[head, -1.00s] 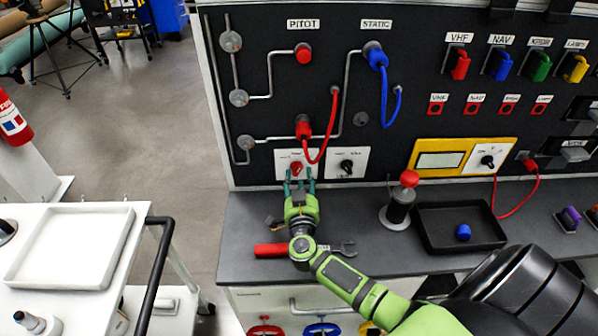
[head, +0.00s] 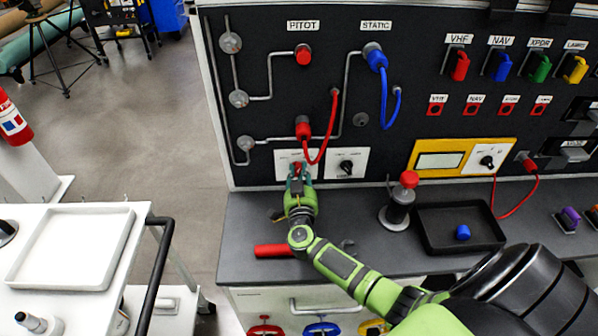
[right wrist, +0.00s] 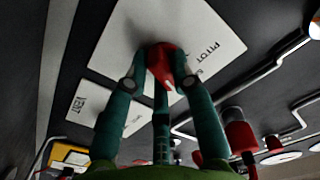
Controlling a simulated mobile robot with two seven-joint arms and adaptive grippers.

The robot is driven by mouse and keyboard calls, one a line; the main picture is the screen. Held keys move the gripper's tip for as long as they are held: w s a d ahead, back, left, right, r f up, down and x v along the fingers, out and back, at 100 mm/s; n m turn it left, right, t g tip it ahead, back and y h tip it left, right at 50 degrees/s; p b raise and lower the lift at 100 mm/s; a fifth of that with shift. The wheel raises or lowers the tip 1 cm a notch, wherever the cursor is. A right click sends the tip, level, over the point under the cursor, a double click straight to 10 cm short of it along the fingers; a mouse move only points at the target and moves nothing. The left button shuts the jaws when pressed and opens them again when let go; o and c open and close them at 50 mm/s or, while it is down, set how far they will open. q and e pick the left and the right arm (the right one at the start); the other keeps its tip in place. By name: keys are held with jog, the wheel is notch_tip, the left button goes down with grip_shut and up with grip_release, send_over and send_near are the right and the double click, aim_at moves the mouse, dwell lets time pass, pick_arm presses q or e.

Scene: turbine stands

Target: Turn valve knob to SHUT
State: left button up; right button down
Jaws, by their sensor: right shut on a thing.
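A red valve knob (right wrist: 164,68) sits on a white plate (right wrist: 205,35) marked PITOT in the right wrist view. In the head view the knob (head: 297,168) is mostly covered by my gripper, below the red hose fitting. My right gripper (head: 299,177) reaches up to the panel from below. Its teal fingers close around the red knob, as the right wrist view (right wrist: 162,72) also shows. The SHUT mark cannot be read. My left gripper is not in view.
A second plate with a black knob (head: 347,166) is just right. A red hose (head: 331,125) hangs close above the gripper. On the bench (head: 365,235) lie a red-handled tool (head: 272,250), a red-topped post (head: 408,180) and a black tray (head: 425,240).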

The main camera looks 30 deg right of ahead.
jog(key=n+p, duration=0.1)
jog(key=p, duration=0.1)
jog(key=n+p, duration=0.1)
jog(key=shift+r+n+p, duration=0.35)
jog(key=shift+n+p, duration=0.05)
jog(key=shift+f+n+p, duration=0.2)
jog(key=shift+n+p, duration=0.1)
jog(key=shift+n, duration=0.3)
jog(key=shift+f, duration=0.1)
jog(key=c, duration=1)
grip_release()
jog(key=shift+c, duration=0.2)
